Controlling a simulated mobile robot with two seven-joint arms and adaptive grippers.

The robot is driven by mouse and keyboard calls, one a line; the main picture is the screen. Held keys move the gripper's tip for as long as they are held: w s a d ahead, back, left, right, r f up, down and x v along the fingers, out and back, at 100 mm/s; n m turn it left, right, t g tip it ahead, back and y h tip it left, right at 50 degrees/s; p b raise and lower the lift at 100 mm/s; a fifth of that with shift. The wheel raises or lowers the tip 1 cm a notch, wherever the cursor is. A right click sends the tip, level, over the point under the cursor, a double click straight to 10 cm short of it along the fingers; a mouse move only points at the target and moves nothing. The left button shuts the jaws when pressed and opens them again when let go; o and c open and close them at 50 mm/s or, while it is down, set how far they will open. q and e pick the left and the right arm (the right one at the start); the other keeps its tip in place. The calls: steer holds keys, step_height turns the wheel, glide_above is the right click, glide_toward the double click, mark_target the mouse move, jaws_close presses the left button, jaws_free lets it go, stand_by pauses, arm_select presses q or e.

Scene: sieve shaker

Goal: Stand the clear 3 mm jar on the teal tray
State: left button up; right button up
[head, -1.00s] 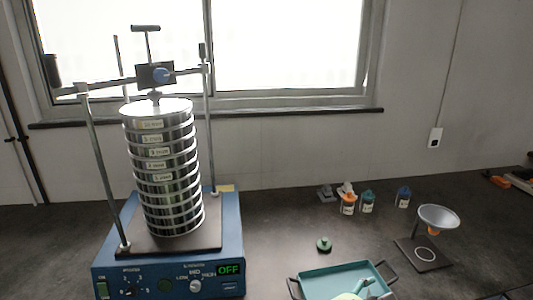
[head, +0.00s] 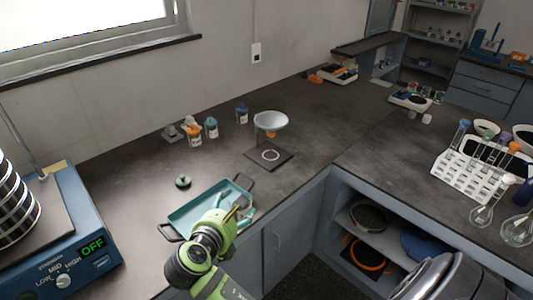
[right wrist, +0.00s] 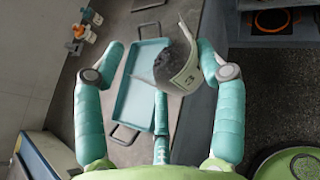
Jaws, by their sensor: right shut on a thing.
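The clear jar (right wrist: 175,65) shows in the right wrist view with dark grains inside and a pale label that seems to read 3. It is between the teal fingers of my right gripper (right wrist: 160,52), against the right finger, and looks slanted in that view. The teal tray (right wrist: 131,95) lies below and behind it on the bench. In the head view the tray (head: 180,216) is partly covered by my right gripper (head: 236,208), which is over its right part. The jar is hard to make out there. My left gripper is out of view.
A green lid (head: 183,182) lies behind the tray. Several small jars (head: 211,128) stand near the wall. A funnel stand (head: 268,157) is behind the tray to the right. The sieve shaker (head: 65,240) is at left. A tube rack (head: 476,166) stands on the right bench.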

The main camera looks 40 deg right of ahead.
steer(key=shift+m+g, duration=0.3)
steer(key=shift+g, duration=0.1)
steer(key=s+x, duration=0.1)
steer(key=x, duration=0.4)
steer(key=s+f+x, duration=0.1)
steer(key=x, duration=0.4)
steer(key=s+f+p+x, duration=0.1)
steer(key=x, duration=0.4)
steer(key=shift+d, duration=0.4)
steer(key=shift+m+g+h, duration=0.7)
steer(key=shift+m+g, duration=0.1)
steer(key=shift+m, duration=0.1)
steer(key=d+f, duration=0.2)
steer(key=d, duration=0.2)
steer(key=s+d+f, duration=0.1)
steer(key=d+f, duration=0.2)
steer(key=d, duration=0.1)
steer(key=s+d+f+p, duration=0.1)
steer(key=d+f, duration=0.2)
steer(key=d, duration=0.1)
steer(key=shift+d+f, duration=0.15)
steer(key=shift+d, duration=0.15)
